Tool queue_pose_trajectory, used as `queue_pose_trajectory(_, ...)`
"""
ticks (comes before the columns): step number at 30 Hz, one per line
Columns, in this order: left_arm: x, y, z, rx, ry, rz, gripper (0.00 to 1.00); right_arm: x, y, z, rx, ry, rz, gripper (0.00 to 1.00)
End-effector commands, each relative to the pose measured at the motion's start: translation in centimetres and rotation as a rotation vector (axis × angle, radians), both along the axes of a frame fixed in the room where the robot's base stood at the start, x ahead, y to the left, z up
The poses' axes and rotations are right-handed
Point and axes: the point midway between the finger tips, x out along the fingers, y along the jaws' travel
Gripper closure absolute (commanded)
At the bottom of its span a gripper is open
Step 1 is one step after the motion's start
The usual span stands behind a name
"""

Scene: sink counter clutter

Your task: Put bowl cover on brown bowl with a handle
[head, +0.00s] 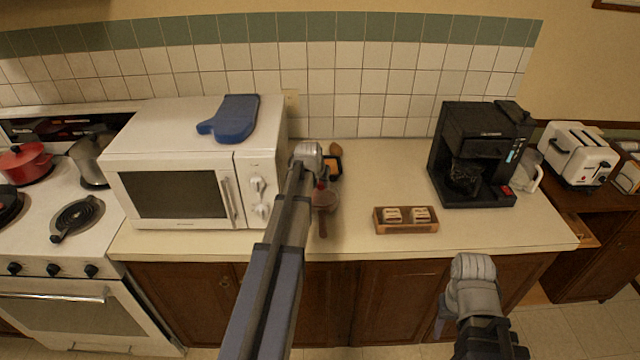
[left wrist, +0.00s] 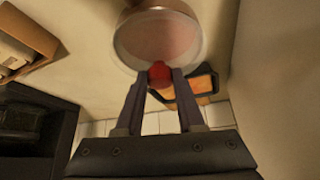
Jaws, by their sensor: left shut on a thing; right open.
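The brown bowl with a handle (head: 327,201) is on the counter right of the microwave, its handle pointing to the front edge. My left gripper (head: 320,180) is over the bowl's far side. In the left wrist view, my left gripper (left wrist: 160,80) is shut on a red knob (left wrist: 160,73), which looks like the bowl cover's. A round pinkish-brown shape with a pale rim (left wrist: 158,38) shows beyond the knob; I cannot clearly tell cover from bowl there, or whether they touch. My right gripper (head: 472,266) is open and empty before the counter front.
A white microwave (head: 190,180) with a blue mitt (head: 235,118) stands left. A small black-edged tray (head: 333,166) lies just behind the bowl. A wooden box (head: 405,227) and a black coffee maker (head: 470,150) stand right. The counter between bowl and box is clear.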

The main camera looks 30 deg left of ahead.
Motion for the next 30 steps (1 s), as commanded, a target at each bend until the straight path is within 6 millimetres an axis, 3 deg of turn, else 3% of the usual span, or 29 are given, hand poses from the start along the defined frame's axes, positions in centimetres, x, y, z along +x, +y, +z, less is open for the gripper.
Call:
queue_pose_trajectory(26,-0.07,-0.03,-0.59,-0.001,0.003,0.000,1.00,0.00,0.00,-0.55,0.000,0.000,0.000,0.50)
queue_pose_trajectory(27,-0.07,-0.04,-0.59,-0.001,0.003,0.000,0.60,0.00,0.00,-0.56,0.000,0.000,0.000,0.50)
queue_pose_trajectory(30,-0.05,-0.03,-0.59,-0.001,0.002,0.000,0.49,0.00,0.00,-0.56,0.000,0.000,0.000,0.50)
